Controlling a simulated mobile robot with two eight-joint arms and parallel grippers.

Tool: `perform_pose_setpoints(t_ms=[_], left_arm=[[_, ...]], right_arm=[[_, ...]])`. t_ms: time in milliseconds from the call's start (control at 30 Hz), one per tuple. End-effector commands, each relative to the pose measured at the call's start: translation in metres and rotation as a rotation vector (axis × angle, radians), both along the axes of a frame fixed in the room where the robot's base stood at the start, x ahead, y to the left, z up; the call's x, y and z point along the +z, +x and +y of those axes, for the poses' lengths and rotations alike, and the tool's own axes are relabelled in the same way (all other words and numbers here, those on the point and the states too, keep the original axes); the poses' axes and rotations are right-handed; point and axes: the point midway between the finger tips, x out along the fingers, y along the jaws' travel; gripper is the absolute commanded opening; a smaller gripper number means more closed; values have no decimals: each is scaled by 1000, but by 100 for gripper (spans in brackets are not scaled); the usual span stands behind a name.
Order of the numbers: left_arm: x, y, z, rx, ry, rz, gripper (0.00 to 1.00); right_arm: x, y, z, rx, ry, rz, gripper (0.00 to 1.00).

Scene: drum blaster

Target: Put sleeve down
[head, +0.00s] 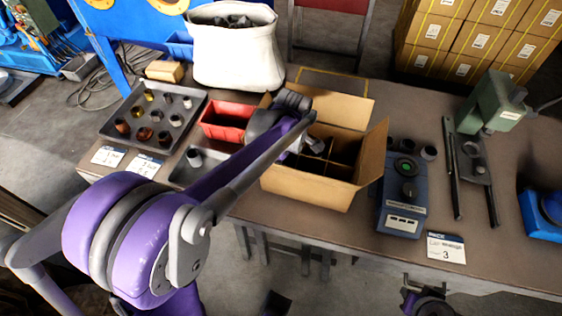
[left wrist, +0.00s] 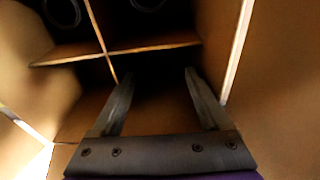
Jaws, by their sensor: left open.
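An open cardboard box (head: 308,187) with dividers stands at the middle of the table. My left gripper (head: 312,147) reaches down into it from above. In the left wrist view the left gripper's two fingers (left wrist: 157,92) are spread with nothing between them, inside the box beside the dividers (left wrist: 150,44). Two dark round rims, looking like sleeves, show in compartments at the top: one sleeve (left wrist: 62,10) at left and another sleeve (left wrist: 147,3) near the middle. The compartment floor below my fingers is too dark to read. Part of my right arm shows at the bottom edge; its gripper is unclear.
A dark tray (head: 152,93) holds several sleeves at left, with a red bin (head: 227,117) beside it. A small tray with one sleeve (head: 194,157) lies nearer. A blue device (head: 401,200) stands right of the box, and a green press (head: 492,103) farther right.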

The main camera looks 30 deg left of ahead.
Motion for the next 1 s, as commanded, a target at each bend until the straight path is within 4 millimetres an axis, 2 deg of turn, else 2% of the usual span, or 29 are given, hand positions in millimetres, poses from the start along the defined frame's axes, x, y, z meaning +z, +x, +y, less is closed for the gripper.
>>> perform_pose_setpoints(t_ms=[167,400,600,800,1000], left_arm=[[23,0,-1,0,0,-1,79],[76,1,-8,-1,0,-1,79],[112,2,-12,0,0,0,79],[129,2,-14,0,0,0,79],[130,2,-14,0,0,0,79]], right_arm=[[11,1,0,0,0,-4,21],[16,2,0,0,0,-5,21],[20,3,0,0,0,-7,21],[21,3,0,0,0,-7,21],[21,3,0,0,0,-7,21]])
